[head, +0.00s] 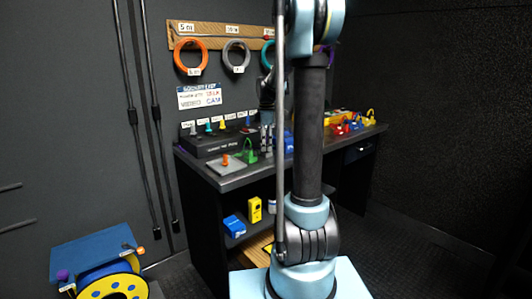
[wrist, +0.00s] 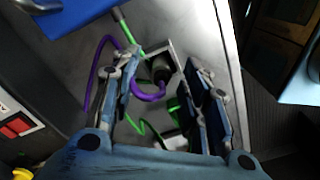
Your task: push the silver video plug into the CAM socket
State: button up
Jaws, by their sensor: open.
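My gripper (wrist: 163,62) is open in the wrist view, with one finger on each side of a dark grey cylindrical plug end (wrist: 161,70). A purple cable (wrist: 149,96) loops beside this end. The end sits at a pale square frame, and I see no finger closed on it. Shadow keeps me from telling whether it is the silver video plug. In the head view, a black socket box (head: 206,146) with a row of small labels stands on the bench. Its CAM socket cannot be picked out. My arm hides the middle of the bench.
A wall sign (head: 199,97) shows the words VIDEO and CAM. A grey plate (head: 220,167) with an orange plug and a green item lies near the bench's front edge. Green cable (wrist: 134,124) runs close to my fingers. A blue-and-yellow reel (head: 113,287) stands at lower left.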

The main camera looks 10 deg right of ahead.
jog(key=shift+f, duration=0.45)
grip_shut()
